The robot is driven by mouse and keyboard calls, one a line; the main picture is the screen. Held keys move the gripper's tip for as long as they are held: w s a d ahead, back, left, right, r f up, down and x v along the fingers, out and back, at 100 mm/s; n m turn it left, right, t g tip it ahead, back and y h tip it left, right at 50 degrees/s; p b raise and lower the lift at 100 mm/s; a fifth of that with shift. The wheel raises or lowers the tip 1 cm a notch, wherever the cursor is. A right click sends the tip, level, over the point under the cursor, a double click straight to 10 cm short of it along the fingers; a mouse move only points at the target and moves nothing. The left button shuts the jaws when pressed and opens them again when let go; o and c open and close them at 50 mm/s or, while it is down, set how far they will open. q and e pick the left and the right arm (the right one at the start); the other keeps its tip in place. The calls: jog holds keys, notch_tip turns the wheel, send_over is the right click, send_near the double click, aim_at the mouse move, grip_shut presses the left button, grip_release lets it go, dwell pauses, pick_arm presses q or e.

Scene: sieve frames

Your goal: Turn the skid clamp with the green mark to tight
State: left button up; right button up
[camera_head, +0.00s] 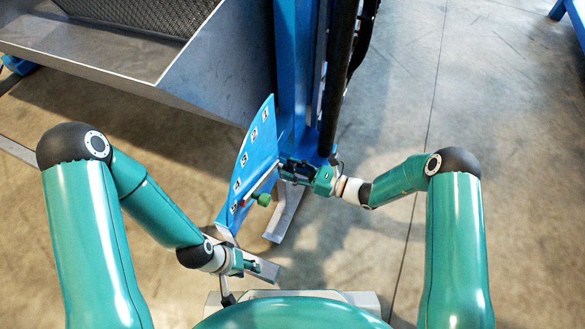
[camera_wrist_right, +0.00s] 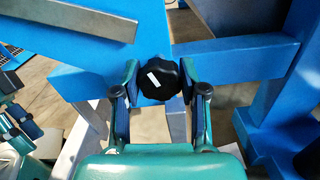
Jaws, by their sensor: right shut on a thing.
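My right gripper (camera_head: 284,170) reaches in from the right, beside the curved blue plate at the foot of the blue post. In the right wrist view a black lobed knob (camera_wrist_right: 153,83) with a white bar mark sits between the two fingers of my right gripper (camera_wrist_right: 160,88), which is shut on it. No green mark shows on this knob. A green knob (camera_head: 263,199) stands out from the blue plate, below my right gripper. My left gripper (camera_head: 258,266) is low in the middle, apart from the plate; its finger opening is too small to tell.
The curved blue plate (camera_head: 255,150) carries a row of white number labels. A blue post (camera_head: 294,75) and a dark column rise behind it. A grey metal chute (camera_head: 130,55) with mesh fills the upper left. The concrete floor at right is mostly clear.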

jog(key=shift+m, duration=0.3)
jog(key=m+p, duration=0.1)
jog(key=m, duration=0.3)
jog(key=shift+m, duration=0.3)
jog(key=m+p, duration=0.1)
jog(key=m, duration=0.4)
jog(key=shift+w, duration=0.1)
jog(key=m, duration=0.5)
jog(key=shift+d+m+p, duration=0.1)
jog(key=shift+m+p, duration=0.25)
jog(key=shift+m, duration=0.05)
jog(key=m, duration=0.6)
jog(key=shift+f, duration=0.1)
jog(key=o, duration=1)
jog(key=shift+o, duration=0.7)
